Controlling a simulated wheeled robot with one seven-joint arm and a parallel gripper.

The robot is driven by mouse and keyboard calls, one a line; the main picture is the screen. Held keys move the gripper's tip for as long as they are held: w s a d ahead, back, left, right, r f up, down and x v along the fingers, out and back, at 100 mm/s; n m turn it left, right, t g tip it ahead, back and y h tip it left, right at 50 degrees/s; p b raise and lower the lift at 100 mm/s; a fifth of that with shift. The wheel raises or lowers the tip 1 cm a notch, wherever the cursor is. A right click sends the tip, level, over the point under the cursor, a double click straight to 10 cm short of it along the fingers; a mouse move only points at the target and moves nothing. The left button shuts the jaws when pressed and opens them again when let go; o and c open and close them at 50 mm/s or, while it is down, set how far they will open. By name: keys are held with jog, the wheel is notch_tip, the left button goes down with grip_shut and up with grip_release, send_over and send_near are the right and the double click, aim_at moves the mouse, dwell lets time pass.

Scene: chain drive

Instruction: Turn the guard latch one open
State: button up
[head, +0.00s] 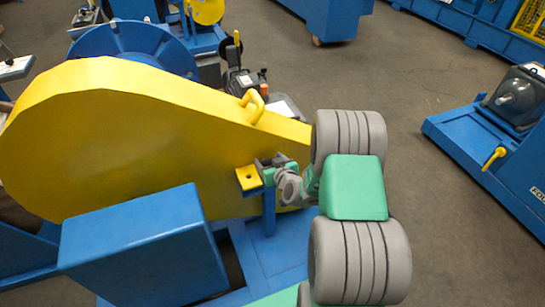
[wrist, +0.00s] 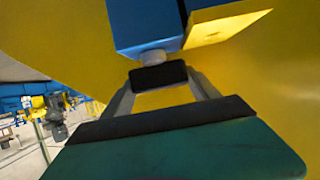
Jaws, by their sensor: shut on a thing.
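The yellow chain guard (head: 130,140) is a large rounded cover. A blue post (head: 269,212) stands at its near right side, with a yellow tab (head: 249,179) with a hole beside its top. In the wrist view, a small black block, which I take as guard latch one (wrist: 158,76), sits on a pale round pivot against the blue post (wrist: 143,25). My gripper (head: 271,165) is at the post top beside the yellow tab. Its two grey fingers show in the wrist view (wrist: 160,88), shut on the latch. The head view mostly hides the latch behind my gripper.
A blue box (head: 145,245) stands in front of the guard at lower left. A yellow handle (head: 252,105) rises from the guard's top. A blue machine base (head: 490,140) stands at right. Open floor (head: 400,60) lies between it and the guard.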

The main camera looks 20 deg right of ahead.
jog(key=o, duration=1.1)
jog(key=v, duration=0.7)
jog(key=shift+s+r, duration=0.15)
jog(key=shift+s, duration=0.25)
jog(key=shift+a, duration=0.1)
